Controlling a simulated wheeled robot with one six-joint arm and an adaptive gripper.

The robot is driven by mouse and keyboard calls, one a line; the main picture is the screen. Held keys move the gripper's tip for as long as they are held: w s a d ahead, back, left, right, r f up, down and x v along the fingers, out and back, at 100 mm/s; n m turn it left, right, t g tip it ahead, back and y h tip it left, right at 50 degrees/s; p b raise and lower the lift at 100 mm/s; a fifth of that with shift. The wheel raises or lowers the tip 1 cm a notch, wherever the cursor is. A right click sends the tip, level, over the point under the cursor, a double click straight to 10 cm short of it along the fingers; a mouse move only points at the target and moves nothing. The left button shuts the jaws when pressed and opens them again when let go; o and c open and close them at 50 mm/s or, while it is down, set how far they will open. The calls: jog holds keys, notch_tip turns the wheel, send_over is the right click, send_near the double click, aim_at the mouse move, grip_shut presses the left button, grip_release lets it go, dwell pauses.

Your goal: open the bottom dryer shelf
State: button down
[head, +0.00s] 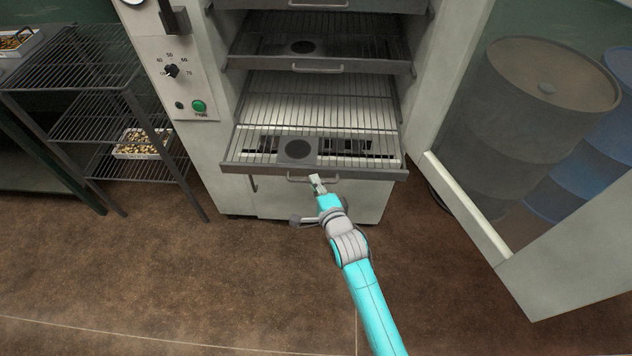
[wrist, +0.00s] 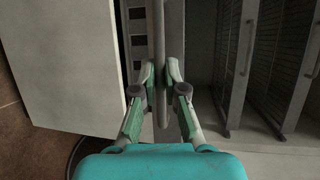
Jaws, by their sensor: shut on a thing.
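The bottom dryer shelf (head: 360,173) is a wire rack with a dark front rail, and it sticks out in front of the dryer body. A round dark disc on a grey plate (head: 296,150) shows at the shelf. The shelf's pale bar handle (head: 297,180) is under the middle of the front rail. My gripper (head: 316,180) is at the right part of this handle, shut on it. In the wrist view, the fingers (wrist: 161,75) close on either side of a long bar. The exact contact at the tips is partly hidden.
Higher shelves (head: 320,65) sit further back in the dryer. The open dryer door (head: 468,210) stands at the right, with drums (head: 530,110) visible through its pane. A wire rack (head: 95,110) stands at the left. The brown floor in front is clear.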

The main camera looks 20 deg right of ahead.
jog(key=c, duration=1.2)
grip_release()
jog(key=shift+s, duration=0.15)
jog(key=s, duration=0.3)
jog(key=s+r, duration=0.1)
jog(key=s, duration=0.3)
jog(key=s+d+r, duration=0.1)
jog(key=s, duration=0.3)
jog(key=shift+s, duration=0.25)
jog(key=s+d+n, duration=0.3)
jog(key=s+n, duration=0.5)
jog(key=s, duration=1.2)
jog(key=s+r+n, duration=0.2)
jog(key=s+n, duration=0.1)
jog(key=s, duration=0.2)
jog(key=s+r+n+h, duration=0.1)
jog(key=s+r+n, duration=0.2)
jog(key=s, duration=0.2)
jog(key=s+d+r+n+g, duration=0.1)
jog(key=s+r+n, duration=0.1)
jog(key=s, duration=0.4)
jog(key=shift+s+r+n, duration=0.1)
jog(key=shift+r+n, duration=0.1)
jog(key=shift+n, duration=0.7)
